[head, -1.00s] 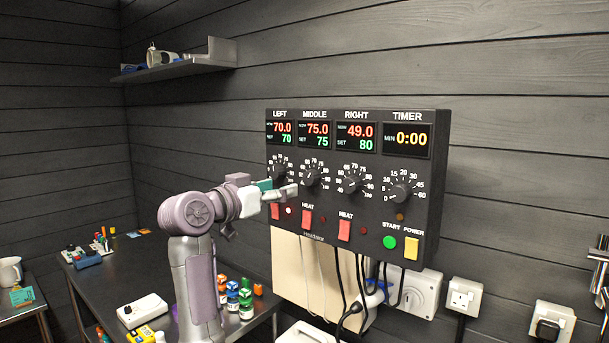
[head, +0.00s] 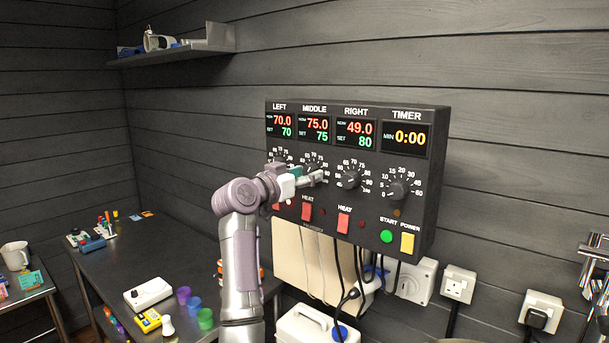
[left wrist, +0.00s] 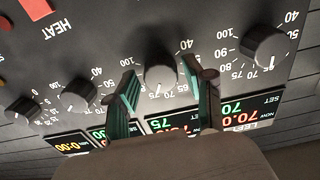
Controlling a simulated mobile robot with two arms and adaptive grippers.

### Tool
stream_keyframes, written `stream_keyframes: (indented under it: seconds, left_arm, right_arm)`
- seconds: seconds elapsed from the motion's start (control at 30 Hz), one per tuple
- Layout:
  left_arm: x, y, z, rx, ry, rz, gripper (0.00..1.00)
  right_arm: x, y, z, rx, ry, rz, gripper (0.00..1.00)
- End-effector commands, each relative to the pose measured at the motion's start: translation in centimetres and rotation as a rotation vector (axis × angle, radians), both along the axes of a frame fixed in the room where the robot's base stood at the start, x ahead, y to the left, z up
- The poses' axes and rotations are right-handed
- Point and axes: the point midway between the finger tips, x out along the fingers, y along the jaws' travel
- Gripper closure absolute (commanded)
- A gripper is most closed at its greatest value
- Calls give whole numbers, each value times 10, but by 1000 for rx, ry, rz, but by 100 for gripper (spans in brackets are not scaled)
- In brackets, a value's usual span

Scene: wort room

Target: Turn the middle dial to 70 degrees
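The control box (head: 372,280) hangs on the wall. Its middle dial (left wrist: 160,78) is a black knob under a display (head: 313,130) reading now 75.0, set 75. In the upside-down left wrist view, my open left gripper (left wrist: 158,72) has one green-padded finger on each side of this dial. Contact cannot be told. The left dial (left wrist: 265,46) and right dial (left wrist: 79,96) lie to either side. My right gripper is not in view.
Red heat switches (head: 307,210) sit below the dials, with a green start button (head: 387,236) and yellow power switch (head: 408,243). The timer dial (head: 399,188) is at the box's right. Cables hang below. A dark table (head: 115,270) bears cups and small items.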

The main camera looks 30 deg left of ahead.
Motion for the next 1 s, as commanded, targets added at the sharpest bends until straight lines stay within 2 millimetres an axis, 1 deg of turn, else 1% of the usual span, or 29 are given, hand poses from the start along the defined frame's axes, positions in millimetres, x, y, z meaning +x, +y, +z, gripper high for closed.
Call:
stream_keyframes:
  seconds: [0.03,0.2,0.27,0.57,1.0]
  left_arm:
    - [0,0,0,0,0,0,61]
    - [0,0,0,0,0,0,89]
    - [0,0,0,0,0,0,97]
    - [0,0,-1,-53,5,0,97]
    - [0,-1,0,-337,27,0,97]
  right_arm:
    - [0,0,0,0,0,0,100]
    - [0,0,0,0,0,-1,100]
    - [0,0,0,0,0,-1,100]
    - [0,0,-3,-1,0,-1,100]
    - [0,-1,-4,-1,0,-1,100]
